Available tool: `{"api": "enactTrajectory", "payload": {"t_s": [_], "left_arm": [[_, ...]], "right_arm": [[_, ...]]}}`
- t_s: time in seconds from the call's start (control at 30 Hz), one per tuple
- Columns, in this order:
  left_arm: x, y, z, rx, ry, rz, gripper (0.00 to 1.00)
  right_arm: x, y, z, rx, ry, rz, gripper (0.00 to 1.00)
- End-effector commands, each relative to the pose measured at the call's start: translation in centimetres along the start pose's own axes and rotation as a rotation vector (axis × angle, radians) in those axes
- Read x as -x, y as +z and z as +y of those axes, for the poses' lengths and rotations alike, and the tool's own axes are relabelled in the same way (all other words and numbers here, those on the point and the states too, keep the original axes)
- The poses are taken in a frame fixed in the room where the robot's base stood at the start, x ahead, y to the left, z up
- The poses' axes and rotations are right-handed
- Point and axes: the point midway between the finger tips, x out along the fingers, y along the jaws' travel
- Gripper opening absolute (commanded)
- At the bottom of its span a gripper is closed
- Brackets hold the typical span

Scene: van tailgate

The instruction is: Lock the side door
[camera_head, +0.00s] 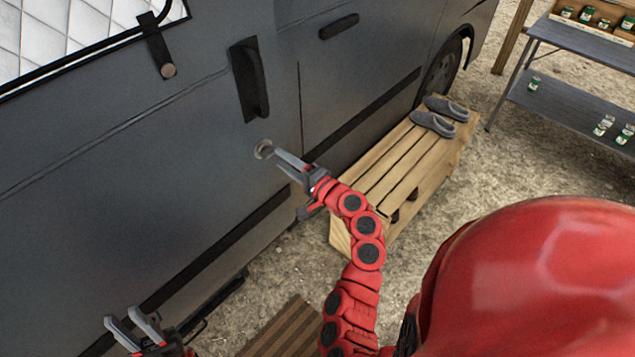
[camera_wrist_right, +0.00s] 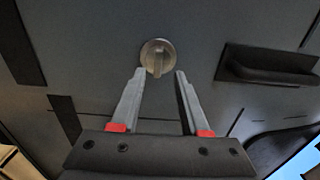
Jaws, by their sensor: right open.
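The side door (camera_head: 150,150) is a dark grey panel of the van, and it looks flush with the body. Its lock is a small round metal knob (camera_head: 263,148) below the black door handle (camera_head: 250,78). In the right wrist view the knob (camera_wrist_right: 158,57) shows a raised bar, roughly upright in the picture. My right gripper (camera_head: 282,164) is open and empty, with its fingertips close to the knob. The wrist view shows the fingertips (camera_wrist_right: 160,72) on either side just below it; contact cannot be told. My left gripper (camera_head: 133,322) is open and empty, low at the left.
A wooden slatted bench (camera_head: 385,175) with grey shoes (camera_head: 433,124) stands along the van right of my right gripper. A metal shelf (camera_head: 570,105) with cans is at the upper right. A brown slatted mat (camera_head: 285,330) lies on the gravel below.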

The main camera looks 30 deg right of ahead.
Motion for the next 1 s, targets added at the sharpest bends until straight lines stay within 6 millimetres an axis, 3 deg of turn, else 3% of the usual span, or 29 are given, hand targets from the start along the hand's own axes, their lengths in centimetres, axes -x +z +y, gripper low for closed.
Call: {"api": "enactTrajectory", "payload": {"t_s": [0.3, 0.5, 0.7, 1.0], "left_arm": [[2.3, 0.4, 0.1, 0.000, 0.000, 0.000, 0.27], [3.1, 0.5, 0.1, 0.000, 0.000, 0.000, 0.27], [3.4, 0.6, 0.2, 0.000, 0.000, 0.000, 0.27], [3.3, 0.6, 0.2, 0.000, 0.000, 0.000, 0.27]], "right_arm": [[8.8, -0.2, 0.4, -0.001, 0.000, 0.012, 0.45], [12.7, -0.1, 0.1, 0.000, -0.001, 0.006, 0.45], [14.2, 0.1, 0.1, -0.002, 0.002, 0.000, 0.45], [14.4, 0.1, 0.0, -0.002, 0.001, -0.001, 0.45]]}}
